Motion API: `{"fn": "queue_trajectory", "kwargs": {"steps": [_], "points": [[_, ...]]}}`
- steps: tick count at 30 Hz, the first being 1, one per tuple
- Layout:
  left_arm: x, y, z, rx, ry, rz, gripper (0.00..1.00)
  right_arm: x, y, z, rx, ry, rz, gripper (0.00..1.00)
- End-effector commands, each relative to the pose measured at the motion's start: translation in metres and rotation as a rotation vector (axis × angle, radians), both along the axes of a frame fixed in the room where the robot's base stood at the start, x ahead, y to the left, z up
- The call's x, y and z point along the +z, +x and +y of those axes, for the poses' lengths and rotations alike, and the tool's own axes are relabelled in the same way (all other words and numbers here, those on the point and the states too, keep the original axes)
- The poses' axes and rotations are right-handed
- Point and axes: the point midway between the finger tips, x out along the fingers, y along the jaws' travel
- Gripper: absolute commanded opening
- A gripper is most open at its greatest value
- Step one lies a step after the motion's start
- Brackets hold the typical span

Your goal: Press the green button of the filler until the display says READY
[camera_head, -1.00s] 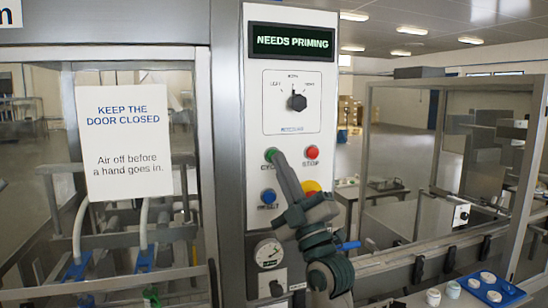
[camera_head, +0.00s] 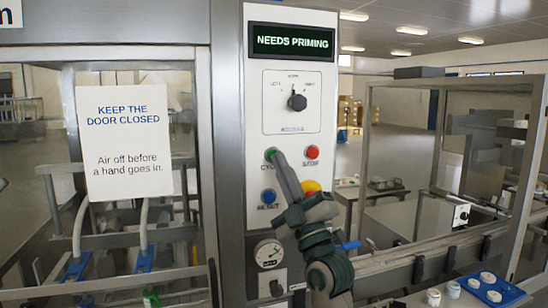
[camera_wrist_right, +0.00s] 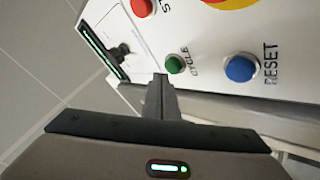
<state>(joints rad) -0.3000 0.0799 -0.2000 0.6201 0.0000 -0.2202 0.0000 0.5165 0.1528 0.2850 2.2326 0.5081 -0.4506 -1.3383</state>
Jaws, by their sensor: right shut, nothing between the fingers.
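The filler's white control panel (camera_head: 322,100) stands upright in front of me. Its display (camera_head: 292,42) reads NEEDS PRIMING. The green button (camera_head: 270,154), labelled CYCLE, sits on the panel's left side and also shows in the right wrist view (camera_wrist_right: 175,64). My right gripper (camera_head: 278,158) is shut and empty, with its fingertips at the green button's right edge in the head view. In the wrist view the tips (camera_wrist_right: 160,78) are just beside the button; I cannot tell whether they touch it. My left gripper is not in view.
A red STOP button (camera_head: 312,152) is right of the green one. A blue RESET button (camera_head: 268,196) is below it, and a yellow-and-red button (camera_head: 311,187) is partly behind my gripper. A black selector knob (camera_head: 297,102) is above. A gauge (camera_head: 268,253) is below.

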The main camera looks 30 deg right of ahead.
Motion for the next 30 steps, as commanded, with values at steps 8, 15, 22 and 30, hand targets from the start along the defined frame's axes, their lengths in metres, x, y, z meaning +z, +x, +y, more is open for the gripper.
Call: {"fn": "queue_trajectory", "kwargs": {"steps": [8, 15, 22, 30], "points": [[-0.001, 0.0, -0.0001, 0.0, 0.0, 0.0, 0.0, 0.0002, 0.0063, -0.0014, 0.001, -0.001, 0.0, 0.0], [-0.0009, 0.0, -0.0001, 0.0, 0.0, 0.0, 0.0, 0.0004, 0.0065, -0.0015, 0.001, 0.0, 0.0, 0.0], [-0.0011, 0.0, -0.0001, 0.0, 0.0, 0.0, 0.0, 0.0004, 0.0072, -0.0016, 0.001, -0.001, 0.0, 0.0], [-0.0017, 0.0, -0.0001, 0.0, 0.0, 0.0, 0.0, 0.0003, 0.0098, -0.0022, 0.001, -0.001, 0.0, 0.0]]}}
